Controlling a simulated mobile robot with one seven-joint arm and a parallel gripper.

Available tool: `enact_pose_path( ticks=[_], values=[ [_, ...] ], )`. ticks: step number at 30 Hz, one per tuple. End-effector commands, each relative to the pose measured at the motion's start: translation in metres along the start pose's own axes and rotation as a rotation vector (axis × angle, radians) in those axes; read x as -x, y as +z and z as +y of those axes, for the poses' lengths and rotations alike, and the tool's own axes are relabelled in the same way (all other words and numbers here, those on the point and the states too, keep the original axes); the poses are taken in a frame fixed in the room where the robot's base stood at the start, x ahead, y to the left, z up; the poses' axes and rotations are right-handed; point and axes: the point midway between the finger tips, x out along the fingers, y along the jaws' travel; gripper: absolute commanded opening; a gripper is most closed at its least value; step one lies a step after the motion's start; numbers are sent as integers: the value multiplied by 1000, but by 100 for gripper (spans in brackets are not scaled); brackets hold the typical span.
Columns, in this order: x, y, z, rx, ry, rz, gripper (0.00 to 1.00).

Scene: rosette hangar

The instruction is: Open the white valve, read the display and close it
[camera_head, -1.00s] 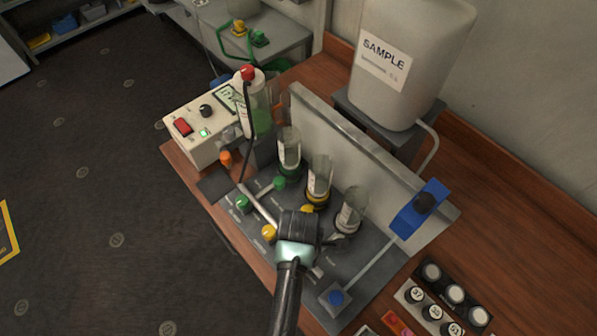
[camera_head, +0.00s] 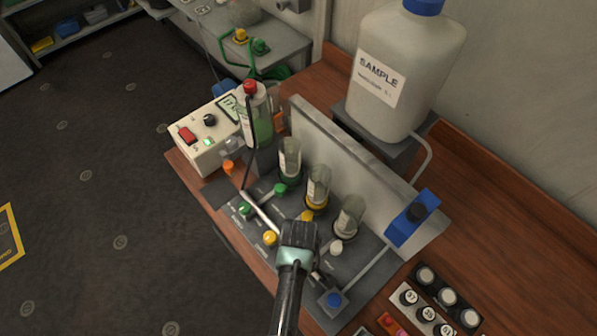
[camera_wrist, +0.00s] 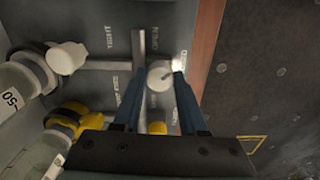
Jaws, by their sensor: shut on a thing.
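In the wrist view the front white valve (camera_wrist: 160,77) is a round white knob between the two dark blue fingers of my gripper (camera_wrist: 157,88). My gripper is shut on it. In the head view my gripper (camera_head: 299,238) hides this knob. A second white knob (camera_wrist: 66,57) sits on the far side of the panel; it shows in the head view (camera_head: 336,247) beside my gripper, apart from it. The display (camera_head: 229,108) is on a cream box (camera_head: 205,132) with a red switch and a lit green light. I cannot read its digits clearly.
The grey panel (camera_head: 345,268) also carries green knobs (camera_head: 281,188), yellow knobs (camera_head: 270,238) and glass cylinders (camera_head: 318,185).

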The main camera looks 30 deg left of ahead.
Motion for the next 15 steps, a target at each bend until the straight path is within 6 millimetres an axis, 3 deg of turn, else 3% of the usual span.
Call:
enact_pose_path(
  ticks=[15],
  values=[
    [1,0,0,-474,1,-1,0]
  ],
)
